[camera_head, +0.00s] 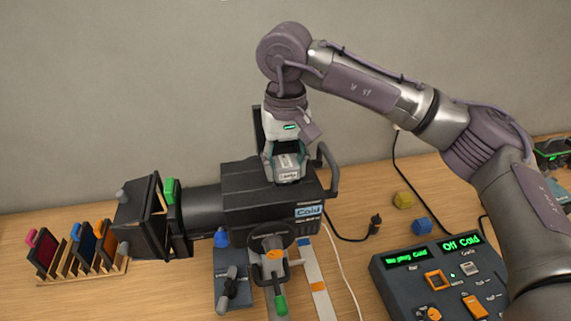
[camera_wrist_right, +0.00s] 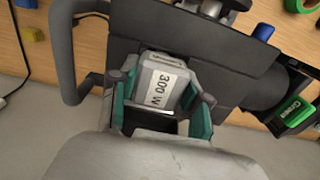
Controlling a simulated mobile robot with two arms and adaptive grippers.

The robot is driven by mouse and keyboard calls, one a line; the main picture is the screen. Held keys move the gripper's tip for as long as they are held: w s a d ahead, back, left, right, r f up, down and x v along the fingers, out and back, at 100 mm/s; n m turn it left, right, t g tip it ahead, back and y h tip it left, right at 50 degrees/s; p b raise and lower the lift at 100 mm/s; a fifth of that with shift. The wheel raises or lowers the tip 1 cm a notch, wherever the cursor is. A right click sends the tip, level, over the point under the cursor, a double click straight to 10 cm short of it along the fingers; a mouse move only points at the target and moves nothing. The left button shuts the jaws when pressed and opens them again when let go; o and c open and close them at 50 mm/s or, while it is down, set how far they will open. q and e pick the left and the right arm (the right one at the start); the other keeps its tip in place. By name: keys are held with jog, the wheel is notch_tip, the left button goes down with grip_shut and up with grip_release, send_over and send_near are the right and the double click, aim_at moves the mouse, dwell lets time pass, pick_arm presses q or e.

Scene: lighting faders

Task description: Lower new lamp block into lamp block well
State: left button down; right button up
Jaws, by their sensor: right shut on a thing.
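The new lamp block (camera_head: 288,167) is a grey block with a white label; the label reads 300 W in the right wrist view (camera_wrist_right: 164,84). My right gripper (camera_head: 286,160) is shut on it, with teal finger pads on both sides. The gripper points down over the rear top of the black lamp housing (camera_head: 240,190). In the right wrist view the block is at a dark opening, the lamp block well (camera_wrist_right: 155,122), in the housing top. How deep the block sits is hard to tell. My left gripper is not in view.
A black handle (camera_head: 331,170) rises at the housing's right end. An open black lid (camera_head: 258,125) stands behind the gripper. A control panel (camera_head: 400,285) lies at right, reading "No plug Cold" and "Off Cold". Coloured filters (camera_head: 85,250) stand in a rack at left. A black plug (camera_head: 376,222) lies on the table.

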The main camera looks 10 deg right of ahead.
jog(key=o, duration=1.1)
jog(key=shift+o, duration=0.4)
jog(key=o, duration=0.4)
jog(key=shift+r, duration=0.1)
jog(key=shift+r+p, duration=2.3)
jog(key=shift+r, duration=1.65)
jog(key=shift+f, duration=0.1)
